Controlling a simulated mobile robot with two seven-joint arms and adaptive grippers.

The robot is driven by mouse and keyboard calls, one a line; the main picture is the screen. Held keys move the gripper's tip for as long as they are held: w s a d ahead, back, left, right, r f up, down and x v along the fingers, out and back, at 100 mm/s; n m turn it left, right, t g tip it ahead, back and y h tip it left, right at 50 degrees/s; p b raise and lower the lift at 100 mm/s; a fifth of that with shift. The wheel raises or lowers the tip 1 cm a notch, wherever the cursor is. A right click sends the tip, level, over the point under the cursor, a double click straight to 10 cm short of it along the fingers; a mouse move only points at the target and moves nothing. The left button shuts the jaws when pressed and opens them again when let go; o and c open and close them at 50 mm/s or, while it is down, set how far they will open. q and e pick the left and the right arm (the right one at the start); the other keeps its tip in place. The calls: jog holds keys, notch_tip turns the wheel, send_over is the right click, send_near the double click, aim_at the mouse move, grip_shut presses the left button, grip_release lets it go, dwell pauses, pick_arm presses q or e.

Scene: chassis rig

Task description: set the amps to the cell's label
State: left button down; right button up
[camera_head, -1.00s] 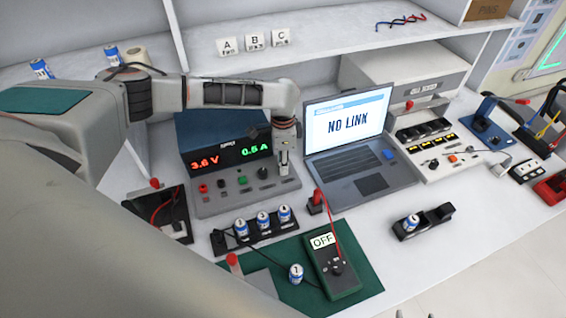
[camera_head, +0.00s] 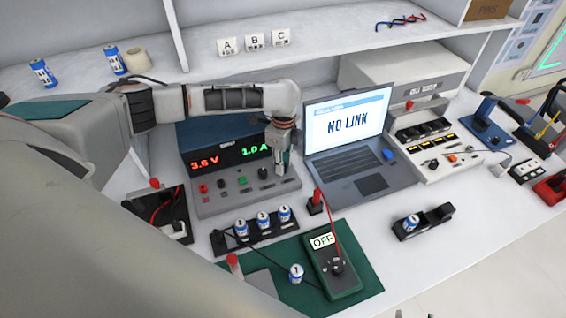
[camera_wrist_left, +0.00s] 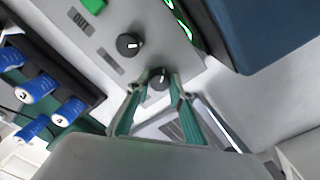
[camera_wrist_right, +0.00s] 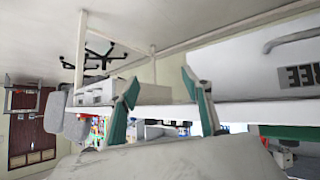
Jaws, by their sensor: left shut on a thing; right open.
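The power supply (camera_head: 222,139) reads 3.6 V in red and 1.0 A in green. Its front panel carries a red knob, a green button and black knobs. My left gripper (camera_head: 282,168) is over the right end of this panel. In the left wrist view its fingers are shut on the rightmost black knob (camera_wrist_left: 158,79); another black knob (camera_wrist_left: 128,44) is free beside it. Cells stand in a black holder (camera_head: 257,237), and one cell (camera_head: 296,273) is on the green mat (camera_head: 364,284); their amps labels are too small to read. My right gripper (camera_wrist_right: 160,88) is open and empty.
A multimeter (camera_head: 335,270) reading OFF lies on the mat. The laptop (camera_head: 345,145) right of the supply shows NO LINK. A black cradle (camera_head: 425,221) with one cell is at right. A shelf (camera_head: 320,55) runs behind; the front right bench is clear.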

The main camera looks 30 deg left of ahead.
dwell(0.4)
pick_arm(q)
jog(key=c, duration=1.8)
grip_release()
jog(key=shift+r, duration=0.1)
notch_tip(320, 180, up, 12)
jog(key=shift+w+f, duration=0.1)
